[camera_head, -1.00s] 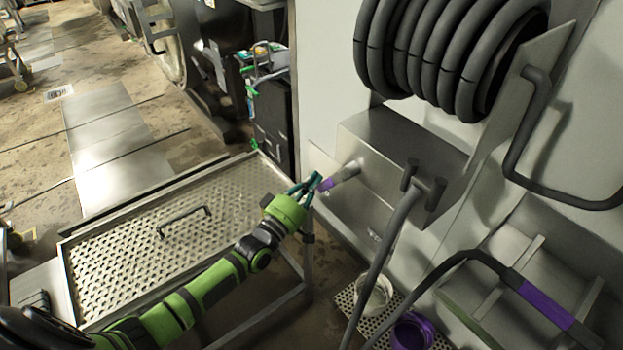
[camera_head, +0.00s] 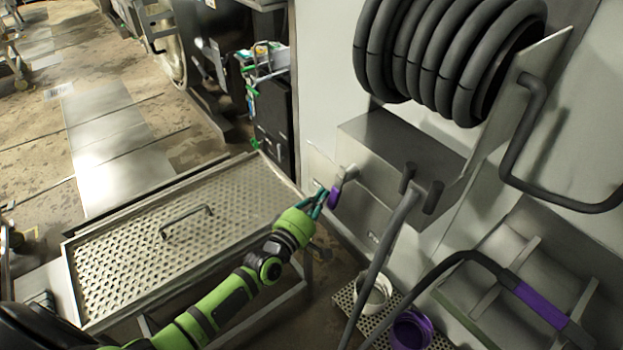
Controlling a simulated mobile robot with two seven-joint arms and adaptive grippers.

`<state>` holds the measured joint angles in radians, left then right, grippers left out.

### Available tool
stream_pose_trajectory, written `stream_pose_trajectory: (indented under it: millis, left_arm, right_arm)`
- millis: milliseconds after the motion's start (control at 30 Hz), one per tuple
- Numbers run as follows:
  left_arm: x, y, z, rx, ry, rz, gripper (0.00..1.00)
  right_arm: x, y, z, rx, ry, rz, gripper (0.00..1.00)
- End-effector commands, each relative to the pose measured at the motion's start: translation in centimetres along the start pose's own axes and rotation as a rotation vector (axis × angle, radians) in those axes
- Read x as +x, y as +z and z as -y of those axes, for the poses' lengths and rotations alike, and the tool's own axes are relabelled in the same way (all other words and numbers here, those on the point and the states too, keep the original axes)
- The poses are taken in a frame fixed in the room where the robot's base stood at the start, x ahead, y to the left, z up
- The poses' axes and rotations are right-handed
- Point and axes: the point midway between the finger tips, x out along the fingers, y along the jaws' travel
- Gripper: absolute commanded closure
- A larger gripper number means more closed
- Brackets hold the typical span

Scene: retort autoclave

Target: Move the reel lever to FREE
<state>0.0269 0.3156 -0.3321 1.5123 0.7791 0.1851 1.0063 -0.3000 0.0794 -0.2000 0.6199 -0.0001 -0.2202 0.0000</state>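The reel lever is a short metal arm on the left face of the steel box under the hose reel. Its purple grip (camera_head: 333,198) hangs down and slightly left from the pivot. My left gripper (camera_head: 321,199), green with teal fingers, is right at the purple grip, on its left side. The fingertips meet or overlap the grip in the picture, and I cannot tell whether they are closed around it. No readable FREE marking shows. My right gripper is not in view.
The hose reel (camera_head: 445,60) with black hose is above the steel box (camera_head: 400,150). A perforated steel table (camera_head: 130,245) lies under my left arm. A hanging hose (camera_head: 375,270), a white cup (camera_head: 372,293) and a purple cup (camera_head: 411,328) are at lower right.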

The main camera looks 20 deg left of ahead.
Motion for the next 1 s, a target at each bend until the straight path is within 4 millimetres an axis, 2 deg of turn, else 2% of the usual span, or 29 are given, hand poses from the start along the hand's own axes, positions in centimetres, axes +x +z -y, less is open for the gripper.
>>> stream_pose_trajectory:
  millis: [500, 1000]
  left_arm:
    - [-1.3, 4.0, 0.2, -0.005, -0.001, 0.002, 1.0]
    - [-2.0, 5.9, -0.4, -0.005, 0.0, 0.001, 1.0]
  right_arm:
    - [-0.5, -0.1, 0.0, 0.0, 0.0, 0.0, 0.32]
    - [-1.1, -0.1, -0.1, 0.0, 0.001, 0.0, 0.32]
